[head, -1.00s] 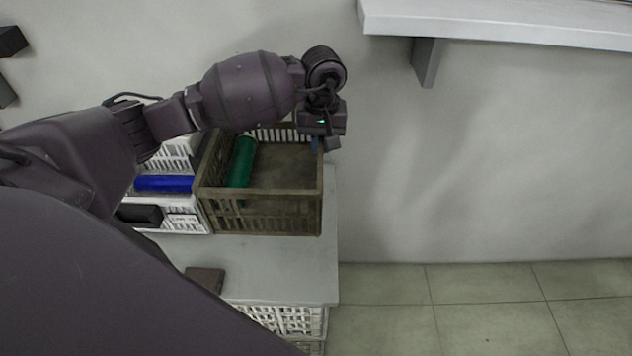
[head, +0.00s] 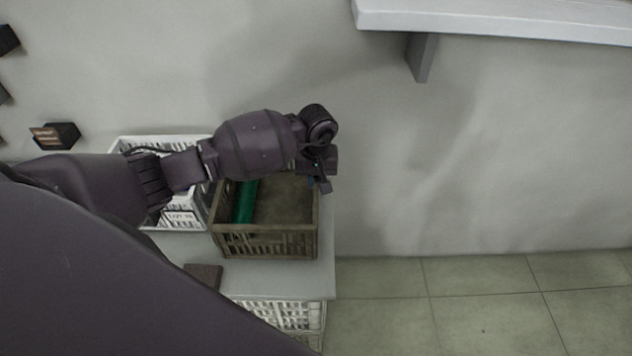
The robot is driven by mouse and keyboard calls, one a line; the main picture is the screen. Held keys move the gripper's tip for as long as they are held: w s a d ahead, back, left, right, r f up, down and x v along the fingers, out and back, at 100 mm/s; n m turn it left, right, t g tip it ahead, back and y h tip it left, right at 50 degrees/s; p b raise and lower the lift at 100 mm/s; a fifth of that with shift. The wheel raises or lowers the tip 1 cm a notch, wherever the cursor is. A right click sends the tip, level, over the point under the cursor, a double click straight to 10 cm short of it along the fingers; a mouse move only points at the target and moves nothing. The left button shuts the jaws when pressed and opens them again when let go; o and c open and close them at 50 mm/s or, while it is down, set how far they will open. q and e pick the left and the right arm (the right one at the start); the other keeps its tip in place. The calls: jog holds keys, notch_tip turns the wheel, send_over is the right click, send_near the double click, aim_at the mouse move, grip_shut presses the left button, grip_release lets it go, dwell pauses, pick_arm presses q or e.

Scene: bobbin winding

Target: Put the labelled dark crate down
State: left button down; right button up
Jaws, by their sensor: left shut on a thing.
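The dark crate (head: 268,246) is olive brown with slatted walls and sits at the right end of the grey table top, close above or on it; I cannot tell which. A green cylinder (head: 244,203) lies inside along its left wall. No label shows on the sides I see. My left gripper (head: 321,184) is at the crate's right wall, near the back, and is shut on it. My left forearm covers the crate's back rim. My right gripper is not in view.
A white crate (head: 180,219) with a label stands left of the dark crate, partly behind my arm. A small brown block (head: 203,276) lies on the grey table (head: 285,283) in front. A white shelf (head: 500,20) is on the wall at upper right.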

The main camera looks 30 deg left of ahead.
pick_arm(q)
jog(key=shift+f, duration=0.85)
jog(key=c, duration=1.2)
grip_release()
